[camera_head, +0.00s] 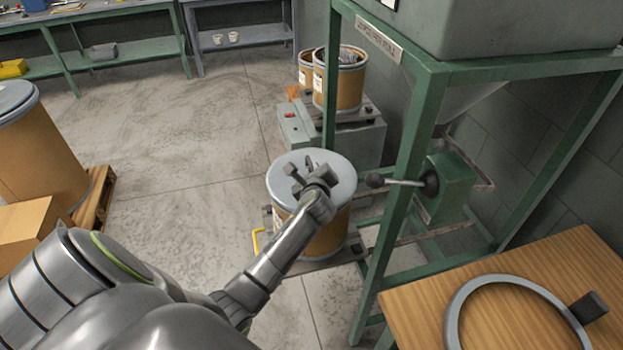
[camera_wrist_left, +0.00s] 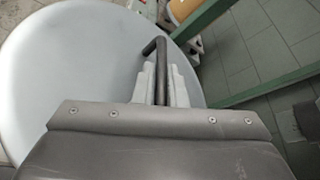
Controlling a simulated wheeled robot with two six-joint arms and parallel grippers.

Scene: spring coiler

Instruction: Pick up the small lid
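The small lid (camera_head: 335,172) is a round, pale blue-grey disc on top of a brown drum (camera_head: 328,238) in the middle of the head view. It fills much of the left wrist view (camera_wrist_left: 60,60), where a dark bent handle (camera_wrist_left: 160,50) rises from it. My left gripper (camera_head: 312,172) is over the lid. Its pale fingers (camera_wrist_left: 162,85) stand close on both sides of the handle and look shut on it. The lid looks flat on the drum; I cannot tell any gap beneath it. My right gripper is not in view.
A wooden table (camera_head: 415,300) holds a grey ring (camera_head: 455,300) at lower right. More drums (camera_head: 343,85) stand behind. Open floor (camera_head: 180,190) lies to the left.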

